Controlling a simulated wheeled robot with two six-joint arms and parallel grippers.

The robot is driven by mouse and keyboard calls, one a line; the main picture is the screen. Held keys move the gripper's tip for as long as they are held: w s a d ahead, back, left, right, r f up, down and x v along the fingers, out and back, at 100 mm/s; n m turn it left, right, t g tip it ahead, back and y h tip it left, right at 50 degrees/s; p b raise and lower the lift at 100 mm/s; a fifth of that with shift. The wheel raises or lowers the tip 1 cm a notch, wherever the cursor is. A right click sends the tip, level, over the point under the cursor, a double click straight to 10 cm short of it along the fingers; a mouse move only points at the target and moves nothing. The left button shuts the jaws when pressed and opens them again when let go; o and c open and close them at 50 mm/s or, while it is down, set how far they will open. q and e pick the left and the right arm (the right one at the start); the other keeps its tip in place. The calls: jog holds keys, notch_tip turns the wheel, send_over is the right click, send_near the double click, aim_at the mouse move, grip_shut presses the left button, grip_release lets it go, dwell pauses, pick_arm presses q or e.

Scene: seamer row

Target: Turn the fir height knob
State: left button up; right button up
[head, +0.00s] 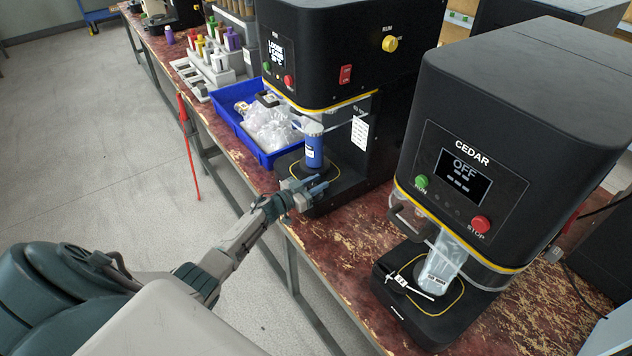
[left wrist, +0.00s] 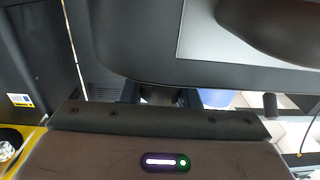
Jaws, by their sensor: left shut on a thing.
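The middle black seamer (head: 330,50) has a lit screen and a blue can (head: 314,150) upright on its base plate. Its name plate is not readable in the head view, so I cannot confirm that it is fir. My left gripper (head: 306,190) is at the front of that seamer's base, low and in front of the can. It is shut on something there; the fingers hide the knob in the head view. In the left wrist view a dark part (left wrist: 160,95) shows between the fingers, only partly visible. My right gripper is not in view.
A blue bin (head: 236,122) with plastic bags sits behind my gripper. Bottles (head: 231,40) stand farther back. Worn red bench (head: 335,245) is bare between the seamers.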

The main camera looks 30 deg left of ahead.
pick_arm(q)
jog(key=shift+h, duration=0.3)
jog(key=o, duration=1)
jog(key=shift+s+a+f, duration=0.1)
jog(key=shift+s+a, duration=0.1)
jog(key=shift+s, duration=0.3)
jog(key=shift+b+v, duration=0.9)
jog(key=shift+v, duration=3.95)
